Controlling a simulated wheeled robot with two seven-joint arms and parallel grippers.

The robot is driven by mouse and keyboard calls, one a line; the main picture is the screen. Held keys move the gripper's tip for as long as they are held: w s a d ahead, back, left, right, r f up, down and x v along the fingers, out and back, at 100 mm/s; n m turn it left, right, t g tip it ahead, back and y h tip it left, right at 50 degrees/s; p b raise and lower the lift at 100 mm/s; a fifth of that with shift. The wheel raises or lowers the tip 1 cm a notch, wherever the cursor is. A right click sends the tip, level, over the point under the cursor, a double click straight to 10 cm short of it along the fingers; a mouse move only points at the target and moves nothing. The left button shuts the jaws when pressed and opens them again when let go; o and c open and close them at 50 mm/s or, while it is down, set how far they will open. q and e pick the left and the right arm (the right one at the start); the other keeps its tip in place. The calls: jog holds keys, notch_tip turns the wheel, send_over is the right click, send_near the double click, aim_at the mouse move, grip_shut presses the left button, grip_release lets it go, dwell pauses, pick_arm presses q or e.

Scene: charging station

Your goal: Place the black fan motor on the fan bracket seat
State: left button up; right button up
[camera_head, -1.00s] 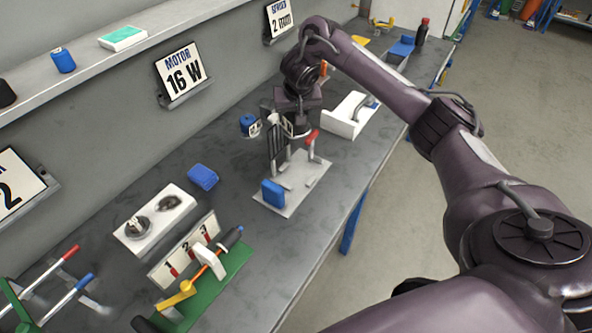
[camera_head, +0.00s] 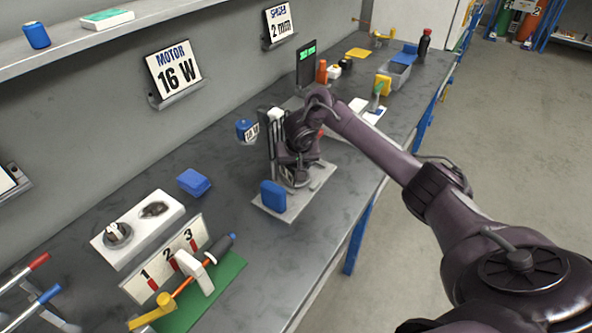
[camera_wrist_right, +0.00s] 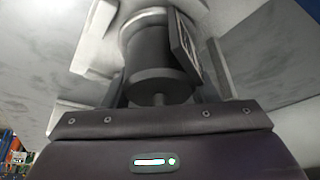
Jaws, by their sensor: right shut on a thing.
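In the right wrist view the black fan motor (camera_wrist_right: 155,62), a dark cylinder with a flat tag at its side, sits between the fingers of my right gripper (camera_wrist_right: 158,92), which is shut on it. In the head view this gripper (camera_head: 294,172) is low over the pale plate of the fan bracket (camera_head: 268,208), beside an upright piece. My arm hides the motor and the seat in the head view. A pale ring (camera_wrist_right: 145,18) shows beyond the motor's far end; I cannot tell whether they touch. My left gripper is out of view.
A blue motor with a tag (camera_head: 243,130) stands behind the bracket. A blue box (camera_head: 194,182), a white block with round seats (camera_head: 138,218) and a numbered rack (camera_head: 150,277) lie to the left. A "MOTOR 16 W" sign (camera_head: 172,72) is on the wall.

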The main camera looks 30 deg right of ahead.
jog(key=shift+s+a+f, duration=0.15)
jog(key=shift+s+f, duration=0.2)
jog(key=shift+f, duration=0.05)
jog(key=shift+w+f, duration=0.1)
jog(key=shift+w, duration=0.05)
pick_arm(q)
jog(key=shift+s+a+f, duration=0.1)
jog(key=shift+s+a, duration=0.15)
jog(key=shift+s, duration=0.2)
pick_arm(e)
jog(key=shift+f, duration=0.1)
jog(key=shift+f, duration=0.2)
